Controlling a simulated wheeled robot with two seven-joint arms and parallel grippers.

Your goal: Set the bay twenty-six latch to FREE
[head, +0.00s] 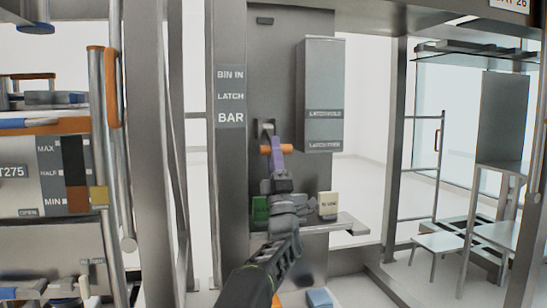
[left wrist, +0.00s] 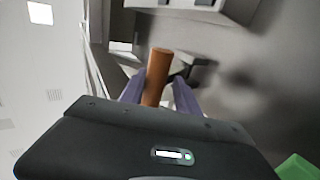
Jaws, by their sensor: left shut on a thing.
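The latch has an orange handle (head: 265,149) on a dark bracket (head: 264,128) on the grey post plate. My left gripper (head: 276,150) reaches up to it from below, its purple fingers at the handle. In the left wrist view the orange handle (left wrist: 157,76) stands between the two purple fingers (left wrist: 158,92), which are shut on it. A grey box (head: 321,80) right of the latch carries a LATCH HOLD label (head: 325,113) above a LATCH FREE label (head: 325,145). In the picture the handle is about level with the lower label. My right gripper is not in view.
A BIN IN LATCH BAR sign (head: 231,97) is on the upright left of the latch. Below, a small shelf (head: 340,225) holds a green block (head: 260,208) and a cream labelled block (head: 328,205). A loaded rack (head: 45,125) stands left. A sign ending in 26 (head: 510,3) is top right.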

